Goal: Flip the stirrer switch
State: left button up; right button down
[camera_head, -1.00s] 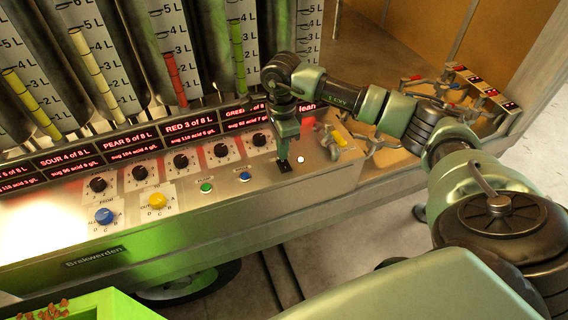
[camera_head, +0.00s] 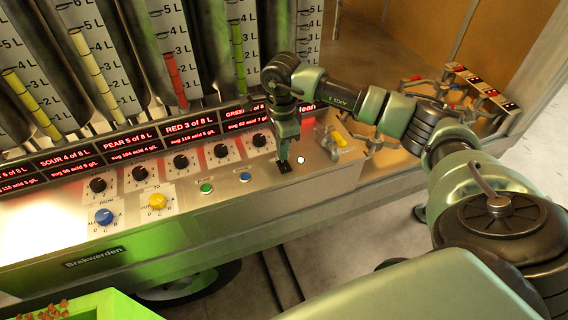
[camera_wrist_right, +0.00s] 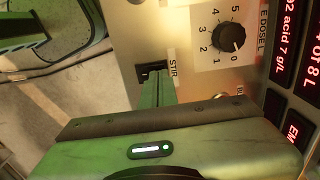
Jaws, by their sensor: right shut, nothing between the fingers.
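The stirrer switch (camera_head: 283,167) is a small black switch on the metal panel. In the right wrist view the switch (camera_wrist_right: 150,70) sits beside a label reading "STIR". My right gripper (camera_head: 283,157) points down at it with fingers shut and empty. Its fingertips (camera_wrist_right: 155,78) are right at the switch and cover part of it; I cannot tell whether they touch it or which way the switch is set. My left gripper is not in view.
A white round light (camera_head: 300,160) is right of the switch. A blue button (camera_head: 245,177), a green button (camera_head: 206,188) and several black dials (camera_head: 222,150) lie to the left. A yellow-handled valve (camera_head: 340,139) is at right.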

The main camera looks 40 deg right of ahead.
jog(key=shift+f+b, duration=0.75)
jog(key=shift+f, duration=0.15)
dwell(0.9)
jog(key=shift+r, duration=0.1)
jog(key=shift+r+p, duration=2)
jog(key=shift+r, duration=1.45)
